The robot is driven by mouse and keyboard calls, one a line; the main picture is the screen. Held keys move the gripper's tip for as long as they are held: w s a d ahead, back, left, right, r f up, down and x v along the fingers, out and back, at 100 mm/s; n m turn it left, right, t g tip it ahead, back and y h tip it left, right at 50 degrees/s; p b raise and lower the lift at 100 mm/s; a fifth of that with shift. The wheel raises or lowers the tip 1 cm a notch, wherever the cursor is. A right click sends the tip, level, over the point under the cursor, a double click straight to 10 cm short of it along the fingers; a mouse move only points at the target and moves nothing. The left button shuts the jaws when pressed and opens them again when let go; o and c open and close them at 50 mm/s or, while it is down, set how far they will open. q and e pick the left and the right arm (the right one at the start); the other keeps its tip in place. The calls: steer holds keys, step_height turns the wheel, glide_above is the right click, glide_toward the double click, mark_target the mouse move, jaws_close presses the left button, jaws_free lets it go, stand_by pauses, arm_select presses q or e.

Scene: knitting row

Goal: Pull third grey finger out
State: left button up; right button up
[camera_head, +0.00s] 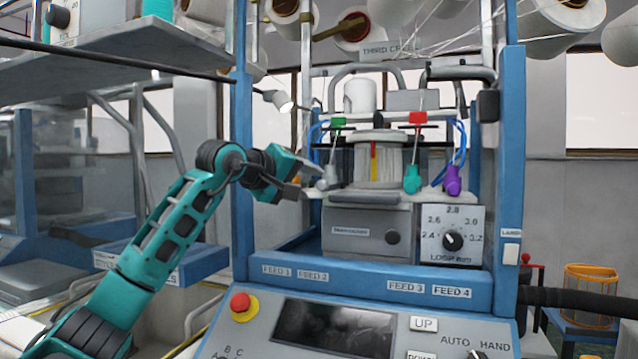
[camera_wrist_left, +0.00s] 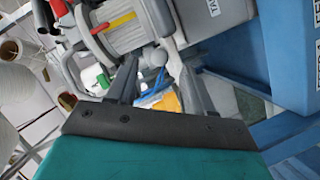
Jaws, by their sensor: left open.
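A grey finger (camera_head: 328,178) with a rounded knob stands at the left front of the knitting head (camera_head: 378,160). A teal finger (camera_head: 412,180) and a purple finger (camera_head: 452,181) stand to its right. My left gripper (camera_head: 306,180) is open, just left of the grey finger, and points at it. In the left wrist view, the grey knob (camera_wrist_left: 155,54) shows between the tips of my open gripper (camera_wrist_left: 153,62). I see no clear contact, and the gap is hard to judge. My right gripper is out of view.
A blue machine frame (camera_head: 242,180) rises close to my left arm. A dial panel (camera_head: 453,236) and a control panel with a red button (camera_head: 240,304) lie below. Yarn cones (camera_head: 562,25) hang above. Blue cables (camera_head: 459,143) run near the fingers.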

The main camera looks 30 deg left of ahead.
mark_target(320, 185)
arm_select(q)
steer(key=shift+x, duration=2.35)
jaws_close()
